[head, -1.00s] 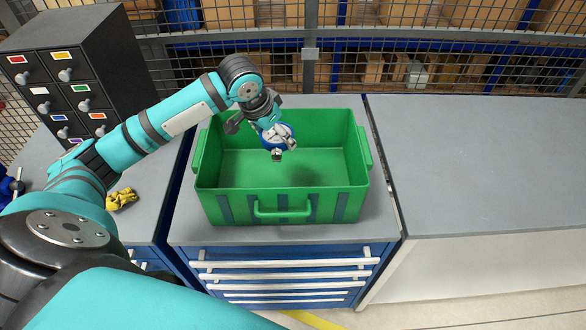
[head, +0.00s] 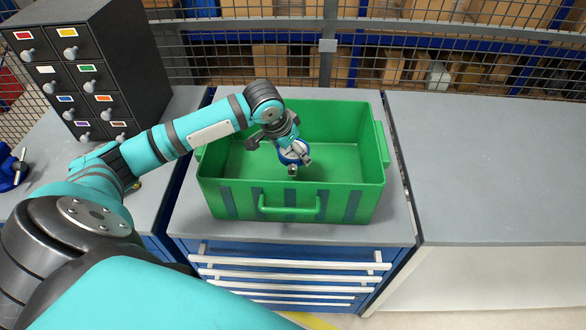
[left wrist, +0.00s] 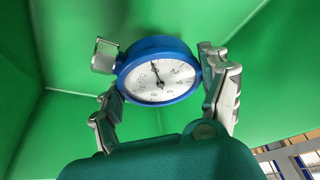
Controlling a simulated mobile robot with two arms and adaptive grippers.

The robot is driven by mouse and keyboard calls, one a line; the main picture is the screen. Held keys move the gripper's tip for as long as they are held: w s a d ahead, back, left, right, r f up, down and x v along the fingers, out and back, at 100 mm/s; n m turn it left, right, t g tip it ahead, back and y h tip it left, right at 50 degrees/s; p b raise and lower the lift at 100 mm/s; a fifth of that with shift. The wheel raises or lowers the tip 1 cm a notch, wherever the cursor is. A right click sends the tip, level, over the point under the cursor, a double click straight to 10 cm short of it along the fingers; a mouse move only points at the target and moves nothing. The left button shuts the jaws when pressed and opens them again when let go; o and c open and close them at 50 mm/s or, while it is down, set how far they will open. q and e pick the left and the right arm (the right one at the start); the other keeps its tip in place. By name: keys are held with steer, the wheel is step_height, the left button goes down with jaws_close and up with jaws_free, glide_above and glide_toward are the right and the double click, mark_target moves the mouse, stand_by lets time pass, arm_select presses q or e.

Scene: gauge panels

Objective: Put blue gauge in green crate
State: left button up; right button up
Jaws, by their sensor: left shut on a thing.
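The blue gauge (head: 293,152) has a blue rim and a white dial; in the left wrist view (left wrist: 158,78) its dial and needle face the camera. My left gripper (head: 291,160) is shut on it, with a finger on each side of the rim. The green crate (head: 345,200) stands upright on the grey-topped blue drawer cabinet. The gripper and gauge are over the crate's opening, and green walls fill the left wrist view behind them. I cannot tell whether the gauge touches the crate floor. My right gripper is not in view.
A black cabinet of small drawers (head: 75,75) stands at the left. A blue clamp-like object (head: 12,170) lies at the left edge. The grey counter (head: 490,170) to the right is clear. A wire mesh fence (head: 450,40) runs behind.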

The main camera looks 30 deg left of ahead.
mark_target(285, 155)
arm_select(q)
steer(key=shift+s+f, duration=0.1)
steer(key=shift+f, duration=0.65)
steer(key=shift+f+p, duration=0.5)
steer(key=shift+f, duration=2)
steer(key=o, duration=1.4)
steer(key=shift+f, duration=0.15)
steer(key=b+v, duration=0.1)
steer(key=v, duration=1.1)
